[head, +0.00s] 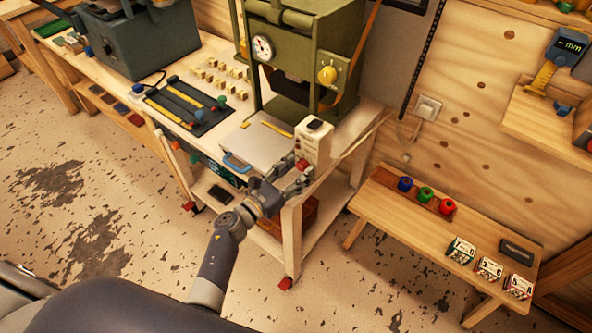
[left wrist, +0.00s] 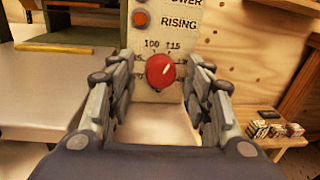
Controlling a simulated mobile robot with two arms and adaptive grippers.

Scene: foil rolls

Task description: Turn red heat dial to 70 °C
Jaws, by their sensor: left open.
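The red heat dial (left wrist: 161,70) is a round knob on the front of a white control box (head: 316,144). In the head view the dial (head: 302,165) shows small, just beyond my gripper. In the left wrist view, 100 and 115 are printed above it; the other numbers are partly hidden, and I cannot tell where its pointer stands. My left gripper (head: 291,182) is open and empty. In the left wrist view its fingers stand left and right of the dial, with a visible gap on each side. My right gripper is not in view.
The box stands at the bench's front right corner, beside a green press (head: 299,55) and its pale plate (head: 258,147). In the wrist view an orange lamp (left wrist: 141,19) sits above the dial. A low bench (head: 400,222) with coloured knobs and small boxes stands at right.

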